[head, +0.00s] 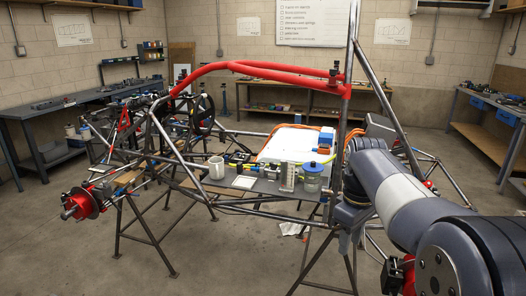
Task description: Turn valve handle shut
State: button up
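I cannot pick out the valve handle for certain in the head view. A small yellow-green fitting (266,172) sits among small parts on the grey shelf of the tube chassis, but it is too small to tell whether it is a valve or how any handle is turned. My arm reaches in from the lower right and ends among the tubes at the chassis's right side. My gripper's fingers cannot be made out, so their opening is not shown.
A white mug (216,168), a clear upright block (287,178) and a blue-lidded jar (312,179) stand on the shelf. A red padded tube (260,69) and a steel upright (350,60) frame the space. A workbench (70,105) stands left.

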aim_at(273, 165)
jog(key=i+j, duration=0.2)
jog(key=i, duration=0.5)
jog(key=i+j+u, duration=0.15)
jog(key=i, duration=0.55)
jog(key=i+j, duration=0.2)
jog(key=i, duration=0.5)
